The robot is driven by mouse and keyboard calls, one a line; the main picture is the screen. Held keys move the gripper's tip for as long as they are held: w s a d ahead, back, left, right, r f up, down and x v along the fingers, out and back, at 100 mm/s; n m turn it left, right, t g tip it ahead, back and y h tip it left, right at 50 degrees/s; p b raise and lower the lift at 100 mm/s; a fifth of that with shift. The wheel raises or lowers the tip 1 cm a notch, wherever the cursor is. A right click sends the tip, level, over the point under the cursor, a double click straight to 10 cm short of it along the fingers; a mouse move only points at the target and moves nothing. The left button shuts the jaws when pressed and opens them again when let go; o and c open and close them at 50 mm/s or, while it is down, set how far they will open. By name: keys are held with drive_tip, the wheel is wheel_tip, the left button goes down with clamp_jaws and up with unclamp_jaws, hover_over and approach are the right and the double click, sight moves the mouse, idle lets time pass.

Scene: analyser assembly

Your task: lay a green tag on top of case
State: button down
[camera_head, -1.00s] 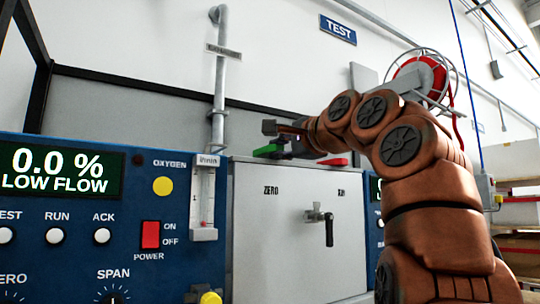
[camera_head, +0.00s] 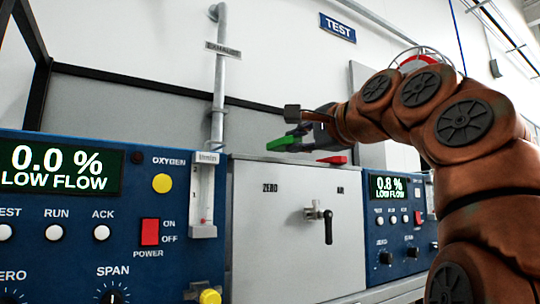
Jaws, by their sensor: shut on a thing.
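A green tag (camera_head: 285,143) is in the jaws of my gripper (camera_head: 300,134), just above the left part of the case's top. The case (camera_head: 290,220) is the grey metal box in the middle, with ZERO and AIR marks and a black-handled valve on its front. I cannot tell whether the tag touches the case top. A red tag (camera_head: 333,160) lies on the case top to the right of the gripper. My arm reaches in from the right, and part of the gripper's fingers is hidden by the tag and the wrist.
A blue analyser panel (camera_head: 100,240) with a 0.0 % display stands left of the case, and another blue panel (camera_head: 405,220) stands to its right. A vertical grey pipe (camera_head: 220,75) and a flow tube (camera_head: 204,195) rise near the case's left edge.

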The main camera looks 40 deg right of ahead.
drive_tip(key=shift+s+a, duration=0.15)
drive_tip(key=shift+s, duration=1.1)
drive_tip(key=shift+s+a, duration=0.1)
drive_tip(key=shift+s, duration=1.45)
